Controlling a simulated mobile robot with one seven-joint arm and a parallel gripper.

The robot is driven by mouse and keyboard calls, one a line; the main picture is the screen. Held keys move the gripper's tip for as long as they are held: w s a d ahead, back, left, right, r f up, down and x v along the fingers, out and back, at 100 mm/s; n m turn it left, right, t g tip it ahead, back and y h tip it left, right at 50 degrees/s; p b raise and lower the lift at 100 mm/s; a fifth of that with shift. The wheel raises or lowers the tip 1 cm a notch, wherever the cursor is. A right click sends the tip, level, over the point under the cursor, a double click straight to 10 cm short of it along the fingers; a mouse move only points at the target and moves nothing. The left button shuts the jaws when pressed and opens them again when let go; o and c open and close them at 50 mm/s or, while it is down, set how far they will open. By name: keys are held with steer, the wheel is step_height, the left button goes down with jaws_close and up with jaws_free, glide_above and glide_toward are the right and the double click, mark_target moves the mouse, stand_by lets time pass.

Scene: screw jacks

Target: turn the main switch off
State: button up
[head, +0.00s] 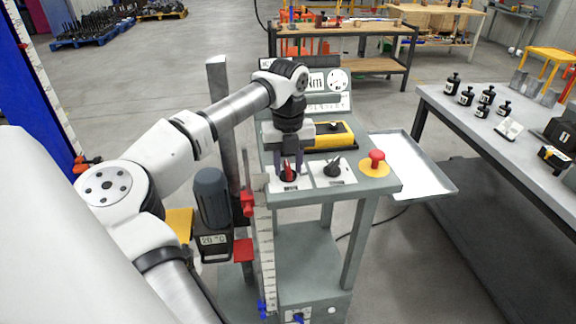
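The main switch appears to be the red-handled rotary switch (288,174) on a white plate at the left front of the grey panel. My gripper (289,172) points straight down over it from above. Its two fingers stand apart, one on each side of the red handle, with gaps visible between handle and fingers. The fingers hide part of the switch and its plate, so its marked position cannot be read. A black rotary knob (333,169) on another white plate sits just right of it. A red mushroom button (376,158) on a yellow disc is further right.
A yellow and black device (330,137) lies behind the knobs, close to my gripper. A display board (325,88) stands at the back. A grey side tray (418,165) juts out right. A bench (520,130) with black bottles stands at the right. A grey post (222,110) rises left.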

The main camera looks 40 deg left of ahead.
steer(key=shift+c, duration=0.4)
jaws_close()
steer(key=shift+m, duration=0.4)
steer(key=m+b, duration=0.1)
steer(key=m, duration=0.2)
steer(key=shift+m, duration=0.3)
steer(key=m+b, duration=0.1)
steer(key=m, duration=0.3)
steer(key=shift+m, duration=0.3)
steer(key=m, duration=0.4)
steer(key=shift+r, duration=0.1)
steer(key=shift+m, duration=2.5)
